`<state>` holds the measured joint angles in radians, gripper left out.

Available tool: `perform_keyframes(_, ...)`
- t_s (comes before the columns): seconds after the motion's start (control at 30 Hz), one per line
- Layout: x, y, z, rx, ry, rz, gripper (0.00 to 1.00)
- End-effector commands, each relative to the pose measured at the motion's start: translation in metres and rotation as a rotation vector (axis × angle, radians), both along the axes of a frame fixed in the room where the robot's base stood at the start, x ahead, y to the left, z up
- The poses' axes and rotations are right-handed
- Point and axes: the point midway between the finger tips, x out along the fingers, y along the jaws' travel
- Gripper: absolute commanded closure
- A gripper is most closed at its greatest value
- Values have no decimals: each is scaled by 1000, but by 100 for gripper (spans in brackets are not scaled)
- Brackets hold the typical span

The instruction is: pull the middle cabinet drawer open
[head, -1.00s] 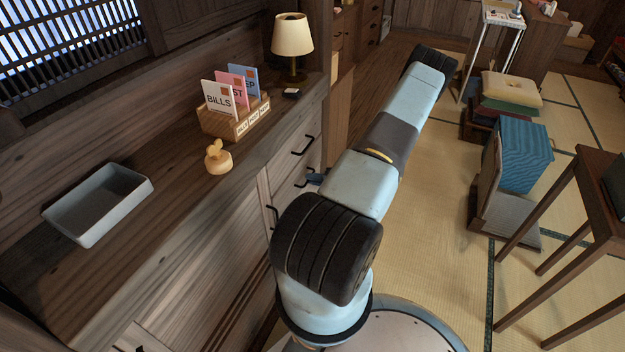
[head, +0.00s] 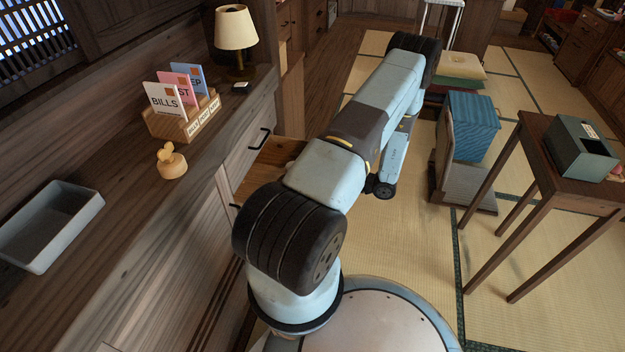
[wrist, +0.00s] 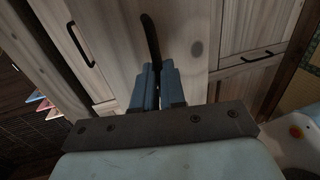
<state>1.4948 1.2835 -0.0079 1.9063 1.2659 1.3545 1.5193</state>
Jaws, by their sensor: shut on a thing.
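The wooden cabinet (head: 205,225) runs along the left of the head view. A drawer (head: 268,166) stands out from its front, and part of its brown inside shows beside my arm. In the wrist view the drawer front (wrist: 185,35) is pale wood with a dark bar handle (wrist: 150,35). My gripper (wrist: 153,72) is shut on this handle. One drawer with a dark handle (wrist: 80,44) lies to the left of it and another handle (wrist: 257,55) to the right. In the head view the gripper and the held handle are hidden behind my arm.
On the cabinet top are a grey tray (head: 48,228), a wooden duck-like figure (head: 172,163), a letter holder (head: 180,122) and a lamp (head: 236,30). A dark table (head: 560,180) bears a grey-green box (head: 580,150). Tatami (head: 405,250) is clear between my arm and the table.

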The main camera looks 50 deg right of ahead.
Motion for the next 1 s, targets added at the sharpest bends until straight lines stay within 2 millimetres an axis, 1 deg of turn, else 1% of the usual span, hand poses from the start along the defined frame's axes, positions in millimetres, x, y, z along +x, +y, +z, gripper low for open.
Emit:
perform_keyframes(0.03, -8, -2, -4, -1, 9, -2, 100)
perform_keyframes(0.2, -21, -8, -4, -2, 10, -2, 100)
perform_keyframes(0.37, -24, -9, -4, -2, 9, -1, 100)
perform_keyframes(0.67, -25, -10, -4, -1, 8, -1, 100)
perform_keyframes(0.7, -25, -10, -4, -1, 8, 0, 88)
perform_keyframes(0.93, -24, -9, -2, -1, 4, 0, 66)
perform_keyframes(1.0, -24, -10, -2, -1, 3, 0, 64)
